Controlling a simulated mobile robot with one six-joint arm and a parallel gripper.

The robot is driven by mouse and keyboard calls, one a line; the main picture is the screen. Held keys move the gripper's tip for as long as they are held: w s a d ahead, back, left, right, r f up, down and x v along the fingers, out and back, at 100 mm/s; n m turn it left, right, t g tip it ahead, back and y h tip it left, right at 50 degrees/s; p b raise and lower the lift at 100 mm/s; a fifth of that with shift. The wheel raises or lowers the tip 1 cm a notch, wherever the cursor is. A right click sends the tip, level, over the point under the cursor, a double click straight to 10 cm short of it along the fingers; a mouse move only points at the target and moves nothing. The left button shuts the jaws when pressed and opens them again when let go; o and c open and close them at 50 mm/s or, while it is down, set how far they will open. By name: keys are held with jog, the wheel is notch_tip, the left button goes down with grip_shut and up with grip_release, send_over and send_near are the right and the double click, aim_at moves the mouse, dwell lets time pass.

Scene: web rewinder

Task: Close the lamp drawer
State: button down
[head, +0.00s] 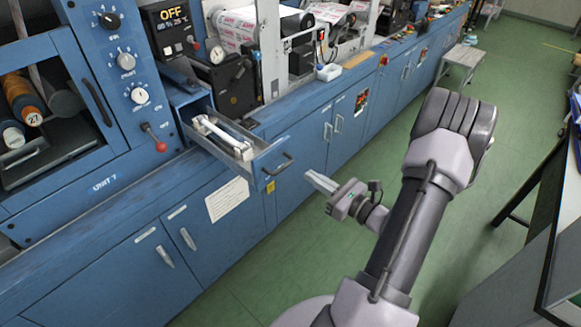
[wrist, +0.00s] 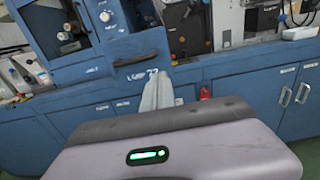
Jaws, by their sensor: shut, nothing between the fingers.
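The lamp drawer (head: 268,163) is pulled out from the blue machine in the head view. Its front carries a dark bar handle (head: 278,166), and pale, tube-like items (head: 222,136) lie inside. My gripper (head: 309,176) is shut and empty, to the right of the drawer front and apart from it, with its fingers pointing toward the drawer side. In the wrist view the shut fingers (wrist: 157,86) point at the blue machine.
A red-knobbed lever (head: 160,146) sticks out left of the drawer. Blue cabinet doors (head: 160,250) with handles run below. A gauge box (head: 228,80) stands above the drawer.

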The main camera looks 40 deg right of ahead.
aim_at(285, 160)
jog(key=w, duration=0.2)
jog(key=w+b, duration=0.1)
jog(key=w, duration=0.4)
jog(key=shift+w+a+b, duration=0.3)
jog(key=shift+w+a, duration=0.05)
jog(key=shift+a, duration=0.05)
